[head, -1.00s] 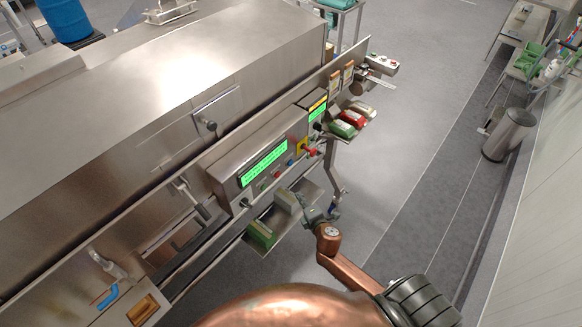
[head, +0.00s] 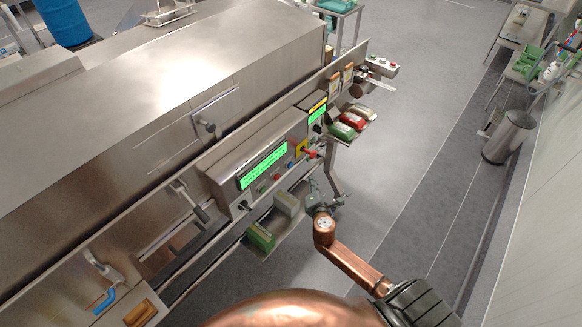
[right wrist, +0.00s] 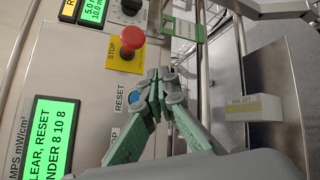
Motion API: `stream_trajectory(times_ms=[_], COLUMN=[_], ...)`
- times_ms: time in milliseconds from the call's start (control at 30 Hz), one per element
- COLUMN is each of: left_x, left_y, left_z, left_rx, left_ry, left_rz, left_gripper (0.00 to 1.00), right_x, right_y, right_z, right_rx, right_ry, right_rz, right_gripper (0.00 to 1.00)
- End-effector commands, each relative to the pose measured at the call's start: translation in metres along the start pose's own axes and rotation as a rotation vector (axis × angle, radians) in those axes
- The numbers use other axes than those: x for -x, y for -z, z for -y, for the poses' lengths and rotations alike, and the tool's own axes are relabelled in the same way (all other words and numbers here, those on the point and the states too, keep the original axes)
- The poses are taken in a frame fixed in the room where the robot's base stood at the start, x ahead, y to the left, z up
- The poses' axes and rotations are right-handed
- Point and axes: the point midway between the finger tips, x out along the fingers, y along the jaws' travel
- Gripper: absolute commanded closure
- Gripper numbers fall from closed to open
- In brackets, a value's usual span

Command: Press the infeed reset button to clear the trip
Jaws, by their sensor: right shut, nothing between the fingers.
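The blue button (head: 290,163) sits on the slanted control panel. In the right wrist view the blue button (right wrist: 133,97) shows beside a RESET label, partly behind my fingers. My right gripper (head: 312,187) is in front of the panel, lower right of the button. In the right wrist view my right gripper (right wrist: 160,76) is shut and empty, its tips just right of the button; I cannot tell whether they touch the panel. A green display (right wrist: 52,140) reads in part "CLEAR, RESET". My left gripper is not in view.
A red STOP mushroom button (right wrist: 130,36) on a yellow plate is close to my fingertips. A shelf (head: 290,228) with a green and a grey box lies below the panel. A tray of packets (head: 350,122) juts out at the right.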

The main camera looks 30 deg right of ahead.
Motion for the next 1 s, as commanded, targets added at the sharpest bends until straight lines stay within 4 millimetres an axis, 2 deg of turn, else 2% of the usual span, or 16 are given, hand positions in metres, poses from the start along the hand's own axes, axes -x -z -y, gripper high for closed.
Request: stream_trajectory(times_ms=[300, 500, 1000], left_x=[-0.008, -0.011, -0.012], left_y=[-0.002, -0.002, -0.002], left_z=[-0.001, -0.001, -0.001], left_rx=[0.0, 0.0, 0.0], left_ry=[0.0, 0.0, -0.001], left_rz=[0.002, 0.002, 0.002], left_gripper=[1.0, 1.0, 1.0], right_x=[-0.031, -0.045, -0.051], right_y=[0.024, 0.034, 0.038], right_z=[-0.024, -0.033, -0.039], right_rx=[-0.002, 0.0, 0.0], right_ry=[-0.003, -0.002, -0.001], right_rz=[-0.001, 0.0, -0.001], right_gripper=[1.0, 1.0, 1.0])
